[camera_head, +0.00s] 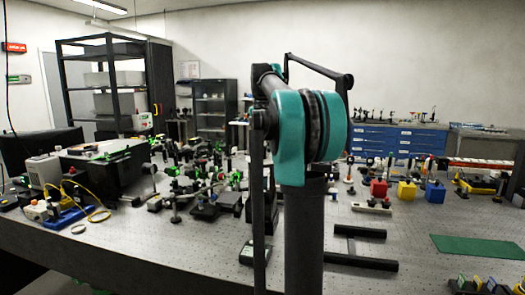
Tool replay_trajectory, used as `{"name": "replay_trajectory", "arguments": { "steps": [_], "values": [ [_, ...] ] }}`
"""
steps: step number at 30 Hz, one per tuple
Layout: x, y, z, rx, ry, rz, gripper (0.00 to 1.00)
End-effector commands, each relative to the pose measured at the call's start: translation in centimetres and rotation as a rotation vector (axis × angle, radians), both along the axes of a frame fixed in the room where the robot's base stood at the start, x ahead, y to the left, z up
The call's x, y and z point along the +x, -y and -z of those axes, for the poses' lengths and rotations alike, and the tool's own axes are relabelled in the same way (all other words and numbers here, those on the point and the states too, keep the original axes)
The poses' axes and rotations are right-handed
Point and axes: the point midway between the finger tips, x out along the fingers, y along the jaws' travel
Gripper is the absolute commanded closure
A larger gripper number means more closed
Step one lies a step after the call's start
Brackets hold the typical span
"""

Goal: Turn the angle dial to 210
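I cannot pick out the angle dial in the head view; it may be hidden behind my arm or too small to tell among the optics. My teal and black arm stands upright across the middle of the picture and covers part of the bench. My gripper is not visible, so its distance from the dial does not show. A small dark device with a pale greenish face (254,252) lies on the bench just left of my arm; I cannot read it.
The perforated bench (135,250) holds crowded optics at left. Red (378,188), yellow (406,191) and blue (435,192) blocks stand at right, with a green mat (478,246) nearer. Black bars (360,262) lie right of my arm. The front left bench is mostly clear.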

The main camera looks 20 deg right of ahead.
Motion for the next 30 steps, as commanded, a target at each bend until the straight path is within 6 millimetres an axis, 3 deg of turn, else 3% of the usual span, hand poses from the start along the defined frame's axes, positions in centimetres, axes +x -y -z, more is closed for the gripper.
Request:
{"name": "replay_trajectory", "arguments": {
  "steps": [18,30],
  "values": [
    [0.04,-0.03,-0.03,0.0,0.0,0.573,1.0],
    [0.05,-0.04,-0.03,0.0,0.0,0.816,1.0]
  ]
}}
